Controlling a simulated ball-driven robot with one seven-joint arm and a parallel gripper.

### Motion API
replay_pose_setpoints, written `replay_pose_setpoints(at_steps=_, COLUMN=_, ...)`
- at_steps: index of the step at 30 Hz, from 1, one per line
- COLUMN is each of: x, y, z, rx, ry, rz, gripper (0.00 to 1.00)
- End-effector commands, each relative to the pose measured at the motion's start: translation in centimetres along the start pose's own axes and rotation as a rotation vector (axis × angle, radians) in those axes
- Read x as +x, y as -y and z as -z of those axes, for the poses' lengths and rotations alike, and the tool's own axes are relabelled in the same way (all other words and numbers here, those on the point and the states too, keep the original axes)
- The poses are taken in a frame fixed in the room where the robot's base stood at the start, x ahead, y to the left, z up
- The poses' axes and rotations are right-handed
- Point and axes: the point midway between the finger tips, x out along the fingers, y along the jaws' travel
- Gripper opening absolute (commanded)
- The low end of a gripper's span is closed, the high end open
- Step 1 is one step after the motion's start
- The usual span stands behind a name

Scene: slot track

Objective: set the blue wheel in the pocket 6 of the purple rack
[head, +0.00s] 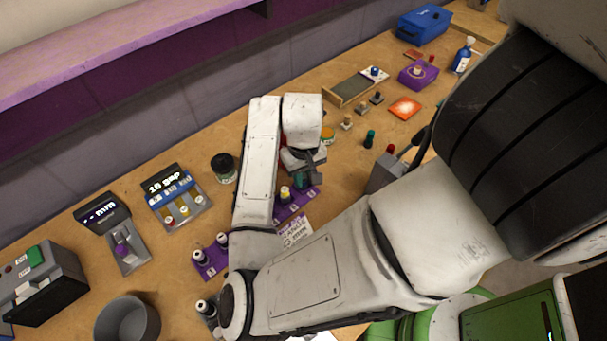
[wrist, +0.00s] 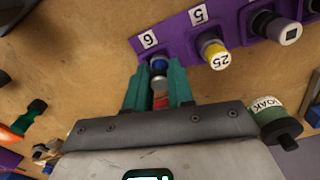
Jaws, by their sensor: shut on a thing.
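The purple rack (wrist: 180,36) shows at the top of the wrist view, with labels 6 and 5 readable. It also shows in the head view (head: 294,207), partly hidden by my arm. My gripper (wrist: 158,80) has teal fingers shut on the blue wheel (wrist: 158,65), which shows a grey end. The wheel is right at the rack's edge by label 6. I cannot tell whether it sits down in pocket 6 or is just over it. A yellow-banded piece marked 25 (wrist: 214,52) stands at label 5. In the head view my gripper (head: 303,181) points down at the rack's far end.
A green piece with a black end and a paper label (wrist: 272,120) is right of my gripper. A dark, wide piece (wrist: 272,24) stands further along the rack. Another purple holder (head: 211,262) is at left. Several small pieces lie beyond the rack.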

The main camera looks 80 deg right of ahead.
Motion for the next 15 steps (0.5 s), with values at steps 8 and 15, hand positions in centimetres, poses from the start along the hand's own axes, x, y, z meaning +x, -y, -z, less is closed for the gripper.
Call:
replay_pose_setpoints(at_steps=8, x=0.30, y=-0.01, z=-0.01, rx=0.000, ry=0.000, rz=0.000, gripper=0.00)
replay_pose_setpoints(at_steps=15, x=0.25, y=0.00, z=0.00, rx=0.000, ry=0.000, rz=0.000, gripper=0.46)
